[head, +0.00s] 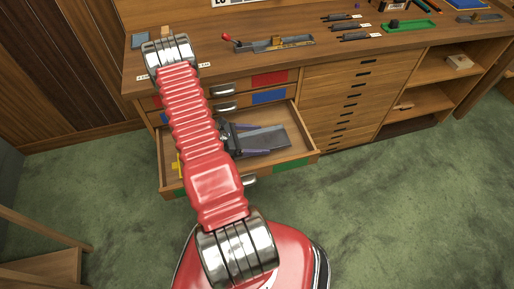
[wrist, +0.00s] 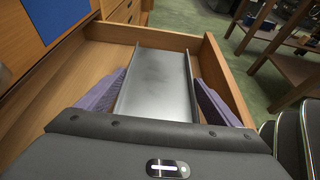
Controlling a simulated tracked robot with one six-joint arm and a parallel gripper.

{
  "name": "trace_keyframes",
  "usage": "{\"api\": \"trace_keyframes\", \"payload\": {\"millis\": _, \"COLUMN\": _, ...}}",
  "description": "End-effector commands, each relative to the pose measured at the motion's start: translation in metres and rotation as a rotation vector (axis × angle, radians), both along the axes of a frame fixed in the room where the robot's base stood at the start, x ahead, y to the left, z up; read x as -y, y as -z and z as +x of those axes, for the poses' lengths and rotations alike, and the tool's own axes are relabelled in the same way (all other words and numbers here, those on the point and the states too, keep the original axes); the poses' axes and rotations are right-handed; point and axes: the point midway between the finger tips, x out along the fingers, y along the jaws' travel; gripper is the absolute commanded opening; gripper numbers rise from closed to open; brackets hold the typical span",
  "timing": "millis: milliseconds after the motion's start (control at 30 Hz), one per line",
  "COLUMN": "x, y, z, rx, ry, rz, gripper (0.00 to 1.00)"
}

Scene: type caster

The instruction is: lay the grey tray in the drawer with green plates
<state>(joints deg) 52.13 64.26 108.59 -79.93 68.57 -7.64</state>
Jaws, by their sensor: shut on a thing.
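The grey tray (head: 272,136) is a flat, shallow channel with raised long sides. My gripper (head: 262,143) is shut on it, and in the wrist view the purple-grey fingers press the tray (wrist: 158,75) from both long sides. The drawer with green plates (head: 292,164) is the lowest of its stack and stands pulled out. The tray is inside the drawer's outline, level or nearly so. I cannot tell whether it touches the drawer floor. The drawer's wooden wall (wrist: 222,72) shows right of the tray in the wrist view. My arm hides the drawer's left middle.
Drawers with a red plate (head: 269,78) and a blue plate (head: 268,96) are above, the blue one close over the open drawer's back. A yellow thing (head: 176,166) is at the drawer's left. A red-handled tool (head: 268,43) lies on the bench top (head: 215,62).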

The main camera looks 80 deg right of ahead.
Motion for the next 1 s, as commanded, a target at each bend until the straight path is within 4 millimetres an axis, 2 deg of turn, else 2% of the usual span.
{"api": "trace_keyframes", "payload": {"millis": 167, "x": 0.0, "y": 0.009, "z": -0.001, "rx": -0.002, "ry": 0.001, "rz": 0.001, "gripper": 0.5}}
{"api": "trace_keyframes", "payload": {"millis": 467, "x": 0.0, "y": 0.039, "z": -0.001, "rx": -0.001, "ry": 0.001, "rz": 0.0, "gripper": 0.5}}
{"api": "trace_keyframes", "payload": {"millis": 900, "x": 0.0, "y": 0.043, "z": -0.001, "rx": -0.001, "ry": 0.002, "rz": -0.001, "gripper": 0.5}}
{"api": "trace_keyframes", "payload": {"millis": 933, "x": 0.0, "y": 0.043, "z": -0.001, "rx": 0.0, "ry": 0.002, "rz": 0.001, "gripper": 0.88}}
{"api": "trace_keyframes", "payload": {"millis": 1000, "x": 0.0, "y": 0.043, "z": -0.001, "rx": 0.0, "ry": 0.002, "rz": 0.001, "gripper": 0.93}}
